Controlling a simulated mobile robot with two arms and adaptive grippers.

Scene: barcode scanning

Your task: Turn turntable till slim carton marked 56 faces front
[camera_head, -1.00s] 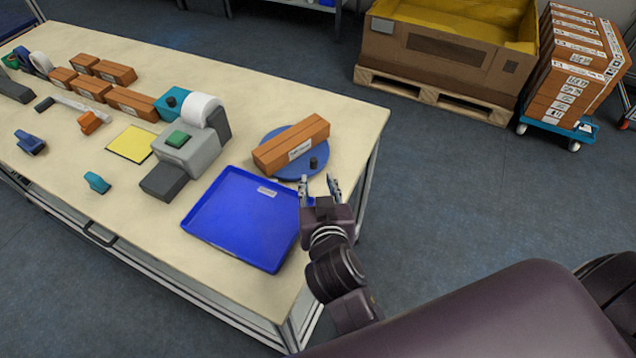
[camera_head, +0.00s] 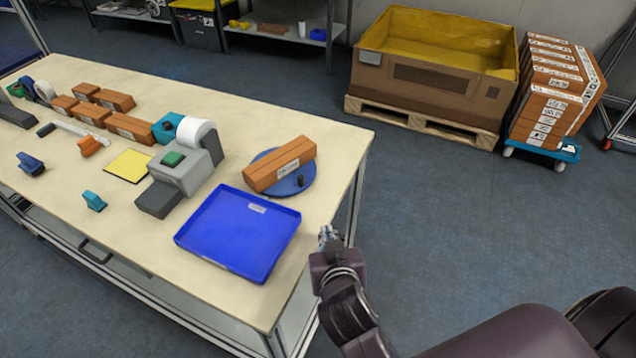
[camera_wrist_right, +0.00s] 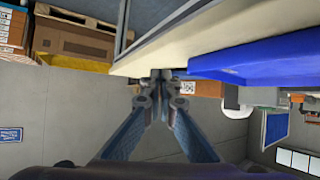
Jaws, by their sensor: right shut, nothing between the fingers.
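The slim brown carton (camera_head: 281,164) lies on the round blue turntable (camera_head: 300,184) near the table's right end. A white label shows on its front long side; its number is too small to read. A dark knob (camera_head: 301,181) stands on the turntable's front right part. My right gripper (camera_head: 328,235) is shut and empty, off the table's right edge and in front of the turntable, apart from it. The shut fingers also show in the right wrist view (camera_wrist_right: 160,84). My left gripper is not in view.
A blue tray (camera_head: 240,238) lies just in front of the turntable. A grey device with a label roll (camera_head: 185,170) stands to its left. Several cartons (camera_head: 128,128) line the back of the table (camera_head: 300,120). A large open box (camera_head: 440,75) stands on a floor pallet.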

